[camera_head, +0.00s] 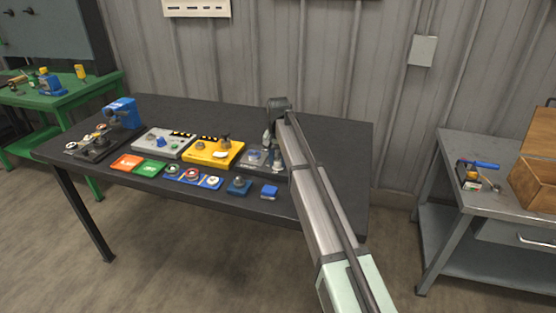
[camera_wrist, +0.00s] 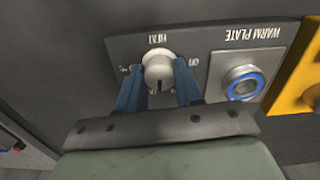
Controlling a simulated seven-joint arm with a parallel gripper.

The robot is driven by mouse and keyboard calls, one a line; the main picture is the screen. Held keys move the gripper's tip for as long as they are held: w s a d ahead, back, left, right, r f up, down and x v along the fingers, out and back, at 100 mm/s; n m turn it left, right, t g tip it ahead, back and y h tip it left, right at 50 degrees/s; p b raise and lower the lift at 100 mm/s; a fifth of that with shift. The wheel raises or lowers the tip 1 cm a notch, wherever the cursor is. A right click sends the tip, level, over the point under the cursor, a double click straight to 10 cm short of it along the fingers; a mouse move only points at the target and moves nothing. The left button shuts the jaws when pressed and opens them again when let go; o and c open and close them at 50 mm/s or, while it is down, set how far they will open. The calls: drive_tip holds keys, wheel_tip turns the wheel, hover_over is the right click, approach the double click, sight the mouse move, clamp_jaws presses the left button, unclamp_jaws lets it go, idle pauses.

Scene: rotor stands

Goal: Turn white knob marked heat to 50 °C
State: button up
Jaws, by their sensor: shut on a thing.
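The white knob (camera_wrist: 157,69) sits on a dark panel (camera_wrist: 207,41) under the word HEAT, which reads upside down in the wrist view. A dark pointer line on the knob points toward the bottom of that picture. Small scale marks surround the knob; fingers cover some and the rest are too small to read. My gripper (camera_wrist: 158,76) has its two blue fingers on either side of the knob, shut on it. In the head view my gripper (camera_head: 268,143) is over the panel (camera_head: 256,165) at the table's right part, and hides the knob.
A round metal plate with a blue ring (camera_wrist: 242,83), labelled WARM PLATE, is beside the knob. A yellow box (camera_head: 215,154) and grey box (camera_head: 163,143) stand left of the panel. Several small coloured items lie along the front. The black table's right end (camera_head: 345,150) is clear.

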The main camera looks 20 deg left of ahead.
sight(277, 160)
drive_tip(key=shift+m, duration=2)
drive_tip(key=o, duration=1)
drive_tip(key=shift+o, duration=0.2)
drive_tip(key=shift+r, duration=0.15)
wheel_tip(277, 160, up, 14)
drive_tip(key=shift+f, duration=0.25)
drive_tip(key=shift+a, duration=0.1)
